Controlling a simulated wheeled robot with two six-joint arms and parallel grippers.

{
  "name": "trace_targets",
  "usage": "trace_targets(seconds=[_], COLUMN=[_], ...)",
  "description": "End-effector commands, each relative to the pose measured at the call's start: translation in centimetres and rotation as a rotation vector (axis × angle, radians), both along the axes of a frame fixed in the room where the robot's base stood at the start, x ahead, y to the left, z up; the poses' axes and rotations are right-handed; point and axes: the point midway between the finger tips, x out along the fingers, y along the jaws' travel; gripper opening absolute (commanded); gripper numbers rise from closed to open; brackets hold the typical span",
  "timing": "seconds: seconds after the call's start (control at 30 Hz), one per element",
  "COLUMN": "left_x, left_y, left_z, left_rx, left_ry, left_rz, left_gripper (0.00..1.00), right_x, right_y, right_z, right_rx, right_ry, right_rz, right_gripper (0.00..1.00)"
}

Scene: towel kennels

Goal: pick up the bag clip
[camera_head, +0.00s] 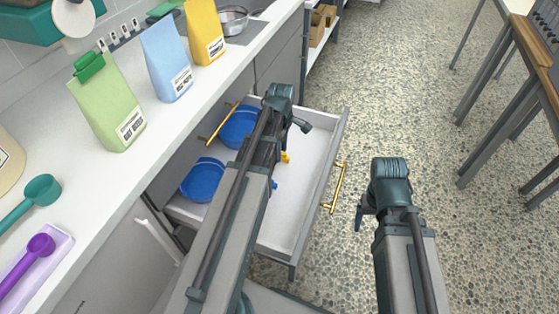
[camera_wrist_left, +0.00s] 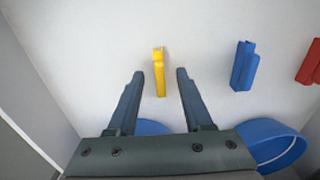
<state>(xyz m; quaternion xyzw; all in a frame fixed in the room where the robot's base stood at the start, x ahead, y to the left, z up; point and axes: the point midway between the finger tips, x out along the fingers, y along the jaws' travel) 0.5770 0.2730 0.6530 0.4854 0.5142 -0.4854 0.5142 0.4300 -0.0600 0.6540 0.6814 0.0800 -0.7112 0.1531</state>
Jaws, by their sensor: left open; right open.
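A yellow bag clip (camera_wrist_left: 159,72) lies on the white floor of the open drawer (camera_head: 306,165); part of it shows beside my left arm in the head view (camera_head: 286,157). My left gripper (camera_wrist_left: 160,76) is open above the drawer, with the yellow clip in the gap between its fingertips in the wrist view. I cannot tell how far above the clip the fingertips are. A blue clip (camera_wrist_left: 243,66) and a red clip (camera_wrist_left: 312,64) lie to the right in the wrist view. My right gripper (camera_head: 367,214) is open and empty above the stone floor, outside the drawer.
Two blue bowls (camera_head: 203,179) (camera_head: 238,127) sit in the drawer near the cabinet. The drawer front has a gold handle (camera_head: 338,187). The counter (camera_head: 153,155) holds upright bags, including a green one (camera_head: 108,105) with a green clip on top, and scoops.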

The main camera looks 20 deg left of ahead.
Motion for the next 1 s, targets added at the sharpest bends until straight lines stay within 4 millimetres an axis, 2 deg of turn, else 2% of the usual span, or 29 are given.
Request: trace_targets(seconds=[0.03,0.1,0.37,0.47,0.67,1.0], left_x=[0.03,0.03,0.03,0.03,0.03,0.03], left_y=[0.00,-0.01,-0.02,-0.02,-0.02,-0.02], left_z=[-1.26,-1.70,-1.58,-1.57,-1.58,-1.58], left_rx=[0.000,0.000,0.000,0.000,0.000,0.000], left_ry=[0.000,0.000,0.000,0.000,0.000,0.000], left_rz=[0.000,0.000,0.000,0.000,0.000,0.000], left_gripper=[0.51,0.51,0.51,0.36,0.00,0.00], right_x=[0.00,0.00,0.00,0.00,0.00,0.00], right_y=[0.00,0.00,0.00,0.00,0.00,0.00], right_z=[-1.26,-1.70,-1.58,-1.57,-1.58,-1.58], right_rx=[0.000,0.000,0.000,0.000,0.000,0.000], right_ry=[0.000,0.000,0.000,0.000,0.000,0.000], right_rz=[0.000,0.000,0.000,0.000,0.000,0.000], right_gripper=[0.80,0.80,0.80,0.80,0.80,0.80])
